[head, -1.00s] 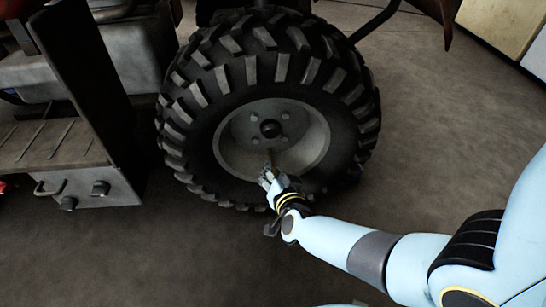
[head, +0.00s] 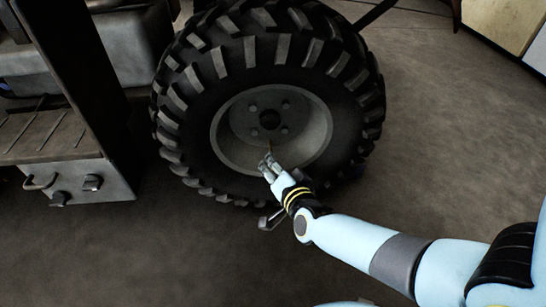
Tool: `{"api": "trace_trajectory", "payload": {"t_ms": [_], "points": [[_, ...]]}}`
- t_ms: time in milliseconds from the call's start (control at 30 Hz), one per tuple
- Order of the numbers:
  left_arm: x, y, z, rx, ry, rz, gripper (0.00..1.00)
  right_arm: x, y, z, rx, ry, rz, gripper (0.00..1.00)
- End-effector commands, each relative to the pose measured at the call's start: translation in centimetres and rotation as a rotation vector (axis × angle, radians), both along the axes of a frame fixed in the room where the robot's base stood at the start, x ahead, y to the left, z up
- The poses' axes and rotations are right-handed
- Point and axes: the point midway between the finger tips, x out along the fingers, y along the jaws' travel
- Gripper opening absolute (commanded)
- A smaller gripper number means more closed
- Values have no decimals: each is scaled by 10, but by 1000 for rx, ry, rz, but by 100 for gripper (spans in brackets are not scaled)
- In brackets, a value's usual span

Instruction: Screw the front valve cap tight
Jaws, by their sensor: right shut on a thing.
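The front wheel stands upright, with a knobbly black tyre (head: 200,90) around a grey rim (head: 312,120). A thin brownish valve stem (head: 269,147) shows low on the rim, below the dark hub. My right gripper (head: 268,160) is at the lower part of the rim, at the end of the stem. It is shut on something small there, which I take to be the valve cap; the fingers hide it. I cannot see how far the cap sits on the stem. My left gripper is not in view.
A dark footrest (head: 50,135) with a grey box (head: 80,183) below it, bearing a handle and knobs, stands left of the wheel. Pale cabinets (head: 500,22) stand at the top right. The concrete floor (head: 130,255) in front is clear.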

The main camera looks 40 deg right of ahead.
Motion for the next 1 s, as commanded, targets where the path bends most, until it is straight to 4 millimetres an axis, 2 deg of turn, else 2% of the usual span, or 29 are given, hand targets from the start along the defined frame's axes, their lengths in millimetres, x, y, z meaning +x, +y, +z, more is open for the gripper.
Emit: {"api": "trace_trajectory", "payload": {"t_ms": [233, 267, 467, 767, 1000], "points": [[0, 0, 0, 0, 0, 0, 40, -2, 1, -2, 2, 4, 0, 0], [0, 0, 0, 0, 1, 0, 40, -2, 1, -2, 2, 4, 0, 18], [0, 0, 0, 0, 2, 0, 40, -1, 0, -1, 1, 3, 0, 43], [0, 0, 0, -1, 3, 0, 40, -4, 1, 0, 0, 2, -1, 43], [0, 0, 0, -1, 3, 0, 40, -40, 11, 9, 1, 4, 0, 43]]}}
